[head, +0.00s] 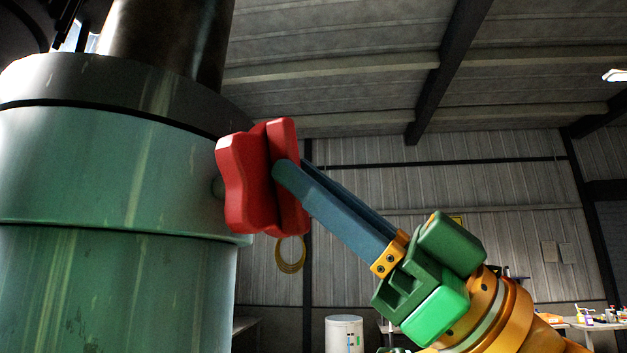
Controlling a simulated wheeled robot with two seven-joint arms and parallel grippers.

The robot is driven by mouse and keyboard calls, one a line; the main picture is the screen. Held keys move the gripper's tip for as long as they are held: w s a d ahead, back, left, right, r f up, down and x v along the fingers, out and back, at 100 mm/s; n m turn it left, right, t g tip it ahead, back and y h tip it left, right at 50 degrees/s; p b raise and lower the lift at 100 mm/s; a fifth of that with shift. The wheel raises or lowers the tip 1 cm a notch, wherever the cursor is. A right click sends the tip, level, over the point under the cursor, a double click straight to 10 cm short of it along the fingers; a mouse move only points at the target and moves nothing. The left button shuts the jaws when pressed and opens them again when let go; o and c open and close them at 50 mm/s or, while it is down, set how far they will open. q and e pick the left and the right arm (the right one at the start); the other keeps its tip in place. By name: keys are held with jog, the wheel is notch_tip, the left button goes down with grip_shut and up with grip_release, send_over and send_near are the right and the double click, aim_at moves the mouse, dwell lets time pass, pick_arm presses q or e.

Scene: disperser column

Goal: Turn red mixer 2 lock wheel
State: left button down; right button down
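The red lock wheel (246,185) has thick rounded lobes and sits on the right side of the green mixer column (110,185). My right gripper (292,170) reaches up to it from the lower right with long blue fingers. The near fingertip overlaps the wheel's right lobe in the picture. The far fingertip is partly hidden behind that lobe, so the lobe appears to lie between the fingers. Whether they press on it cannot be told. My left gripper is not in view.
A dark collar (130,95) tops the green column. A yellow ring (291,255) hangs behind and below the wheel. A white drum (344,334) stands low in the background, and a bench (600,326) with bottles is at right. The space right of the wheel is otherwise clear.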

jog(key=n+g+p, duration=0.2)
jog(key=p, duration=0.1)
jog(key=shift+w+d+r+n+h, duration=0.1)
jog(key=shift+r+n+h, duration=0.2)
jog(key=shift+r+n, duration=0.1)
jog(key=shift+w+f+n+g+h+p, duration=0.1)
jog(key=shift+n+g+h, duration=0.55)
jog(key=shift+n+g, duration=0.55)
jog(key=shift+n+g+h+p, duration=0.1)
jog(key=shift+n+g+h, duration=0.65)
jog(key=shift+n, duration=0.8)
jog(key=shift+w+f+n+g+h+p, duration=0.1)
jog(key=shift+n+g+h, duration=0.4)
jog(key=shift+n+g, duration=0.75)
jog(key=shift+n, duration=0.4)
jog(key=c, duration=0.8)
grip_release()
jog(key=shift+s, duration=0.1)
